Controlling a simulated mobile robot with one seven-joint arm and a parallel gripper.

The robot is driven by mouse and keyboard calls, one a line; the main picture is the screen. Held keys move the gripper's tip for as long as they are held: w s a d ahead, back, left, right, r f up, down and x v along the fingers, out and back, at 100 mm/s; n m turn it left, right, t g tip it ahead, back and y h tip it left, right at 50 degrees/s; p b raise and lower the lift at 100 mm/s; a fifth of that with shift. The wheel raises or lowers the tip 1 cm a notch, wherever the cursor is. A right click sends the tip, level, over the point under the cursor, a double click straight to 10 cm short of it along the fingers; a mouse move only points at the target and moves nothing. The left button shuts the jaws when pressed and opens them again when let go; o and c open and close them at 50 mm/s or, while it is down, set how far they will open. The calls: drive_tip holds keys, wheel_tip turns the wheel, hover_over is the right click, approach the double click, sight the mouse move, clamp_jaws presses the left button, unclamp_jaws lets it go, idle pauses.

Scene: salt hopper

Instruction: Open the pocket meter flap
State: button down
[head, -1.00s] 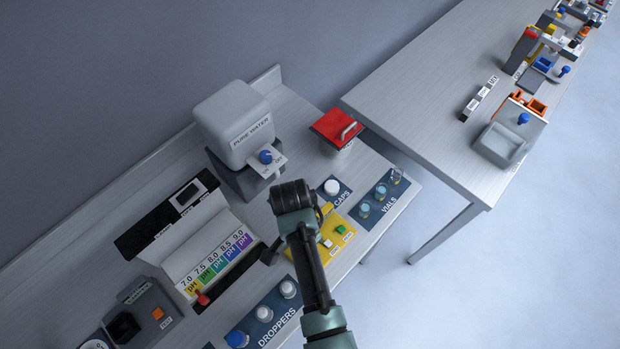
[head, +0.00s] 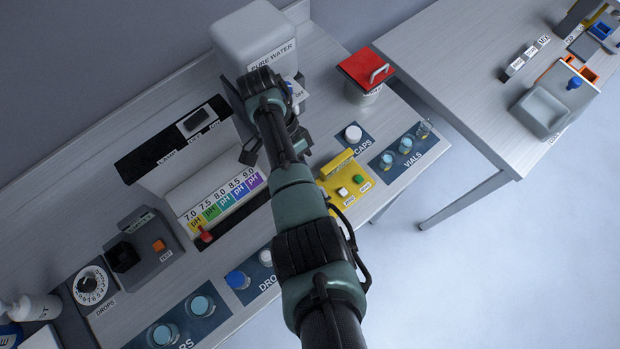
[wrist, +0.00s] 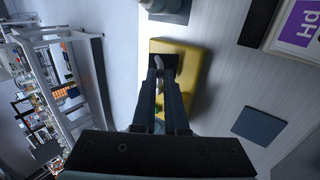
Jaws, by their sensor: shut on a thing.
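The yellow pocket meter (head: 347,190) lies on the near bench, with a green and a pale button on its front part. A yellow plate (head: 338,162), seemingly its flap, stands up at an angle at the back. In the wrist view the yellow meter (wrist: 193,78) is under my fingers, with a dark square on it. My gripper (wrist: 160,78) is shut on a thin pale piece at the meter, which seems to be part of the flap. The fingers hide part of it. In the head view my arm hides most of the gripper.
The pure water dispenser (head: 255,40) stands behind my arm. A red-lidded container (head: 365,72), the caps mat (head: 352,146) and vials mat (head: 405,150) are close by. The pH colour chart (head: 225,203) is left of the meter. Free floor lies to the right.

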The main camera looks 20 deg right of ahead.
drive_tip(key=shift+f, duration=0.1)
drive_tip(key=c, duration=0.9)
unclamp_jaws()
drive_tip(key=shift+c, duration=0.2)
drive_tip(key=p+v, duration=0.2)
drive_tip(key=v, duration=1.1)
